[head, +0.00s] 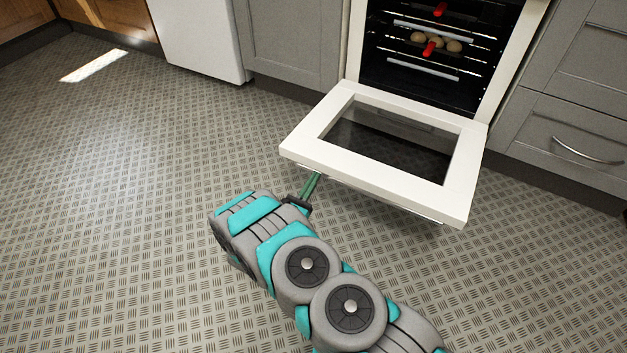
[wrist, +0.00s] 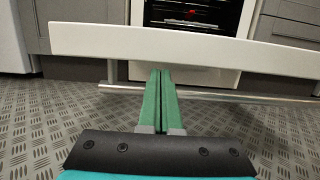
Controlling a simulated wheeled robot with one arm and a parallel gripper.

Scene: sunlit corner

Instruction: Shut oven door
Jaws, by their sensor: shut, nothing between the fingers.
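The oven (head: 510,70) stands at the top right of the head view with its white door (head: 310,138) folded down, roughly level, jutting out over the floor. The door has a dark glass window (head: 390,145). The door's front edge (wrist: 200,45) spans the wrist view, with a metal bar handle (wrist: 215,97) hanging below it. My gripper (head: 314,180) is shut and empty. Its green fingers (wrist: 160,75) reach to the left part of the door's front edge, at or just under it. I cannot tell whether they touch. The fingertips are partly hidden by the door in the head view.
Inside the oven are racks with red grips (head: 432,46) and several round pale items (head: 437,41). Grey cabinets (head: 290,40) flank the oven. A white appliance (head: 200,40) stands farther left. The patterned floor (head: 120,200) is clear on the left.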

